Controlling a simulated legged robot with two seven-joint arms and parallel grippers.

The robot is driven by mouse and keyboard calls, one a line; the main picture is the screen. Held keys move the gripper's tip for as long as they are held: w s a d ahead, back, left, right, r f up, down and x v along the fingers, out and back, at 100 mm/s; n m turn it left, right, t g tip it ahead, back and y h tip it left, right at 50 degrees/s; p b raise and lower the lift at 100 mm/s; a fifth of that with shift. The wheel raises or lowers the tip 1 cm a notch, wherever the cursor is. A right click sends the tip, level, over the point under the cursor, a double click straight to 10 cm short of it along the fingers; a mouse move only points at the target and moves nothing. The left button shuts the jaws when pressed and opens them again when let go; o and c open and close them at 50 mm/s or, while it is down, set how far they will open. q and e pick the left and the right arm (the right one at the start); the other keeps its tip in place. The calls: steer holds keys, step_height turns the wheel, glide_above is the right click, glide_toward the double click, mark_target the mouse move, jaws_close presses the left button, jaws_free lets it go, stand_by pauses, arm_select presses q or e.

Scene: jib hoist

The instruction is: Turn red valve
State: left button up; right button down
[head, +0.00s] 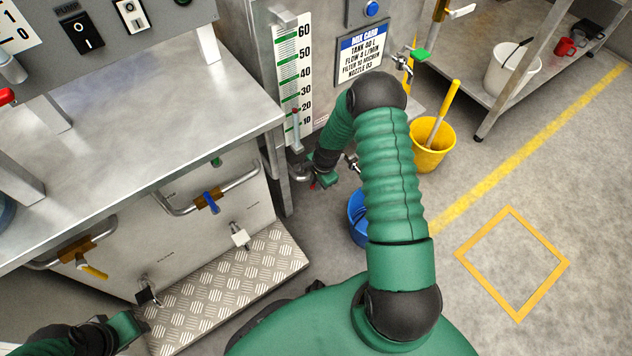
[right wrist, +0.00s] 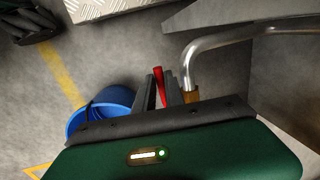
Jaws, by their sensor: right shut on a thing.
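The red valve handle (right wrist: 160,86) stands between the two dark fingers of my right gripper (right wrist: 161,92) in the right wrist view. The fingers are shut on it. A bent metal pipe with a brass fitting (right wrist: 191,97) is just right of the fingers. In the head view my right gripper (head: 322,182) is low by the tank cabinet, and only a sliver of red (head: 313,185) shows under it. My arm hides much of that area. My left gripper (head: 130,324) is at the lower left, near a black-handled tap (head: 147,293); its fingers are not clear.
A blue bucket (head: 358,215) is on the floor beside my right arm. A yellow bucket (head: 432,146) stands farther back. A blue-handled valve (head: 210,202) and a yellow-handled valve (head: 92,270) are on pipes under the steel bench (head: 150,120).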

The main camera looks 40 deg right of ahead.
steer(key=shift+s+d+r+y+p, duration=0.1)
steer(key=shift+d+r+y+p, duration=0.3)
steer(key=shift+r+y+p, duration=0.45)
steer(key=shift+d+y+p, duration=0.25)
steer(key=shift+y+p, duration=0.25)
steer(key=shift+y, duration=0.15)
steer(key=shift+d+r+t+y, duration=0.3)
steer(key=shift+y, duration=0.4)
steer(key=shift+d+r+m+y+b, duration=0.35)
steer(key=shift+d+y+b, duration=0.1)
steer(key=shift+y, duration=0.45)
steer(key=c, duration=1.4)
jaws_free()
steer(key=shift+r, duration=0.1)
